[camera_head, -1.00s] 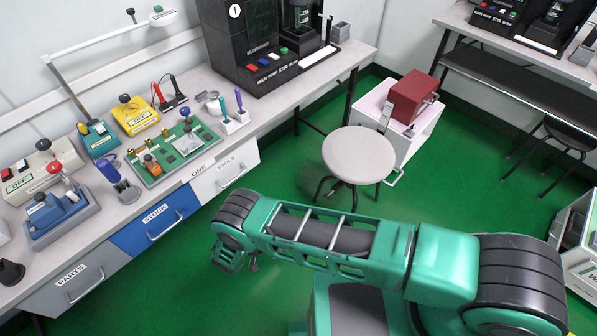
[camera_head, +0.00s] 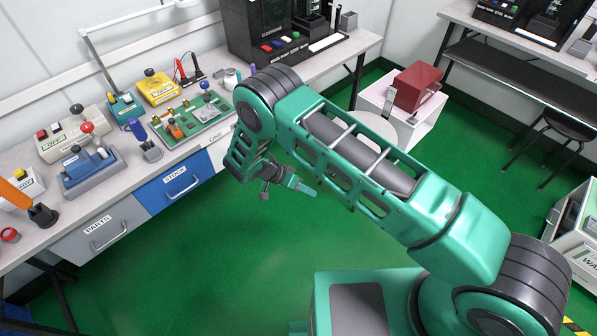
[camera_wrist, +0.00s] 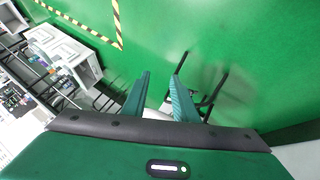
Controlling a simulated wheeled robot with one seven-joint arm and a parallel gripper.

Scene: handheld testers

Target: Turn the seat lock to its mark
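A blue handheld unit (camera_head: 80,166) sits in a grey cradle (camera_head: 98,178) on the bench at the left, with small knobs on top. I cannot tell which part is the seat lock, and its mark is too small to make out. My gripper (camera_head: 306,190) hangs over the green floor, well right of the cradle and in front of the bench. In the wrist view my gripper (camera_wrist: 162,76) has its two teal fingers apart, with nothing seen between them.
The bench also bears a cream box with a red knob (camera_head: 72,138), a blue-handled tool in a stand (camera_head: 151,148), a green circuit board (camera_head: 205,125) and a yellow box (camera_head: 159,90). A stool (camera_head: 376,128) stands behind my arm. The floor in front is clear.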

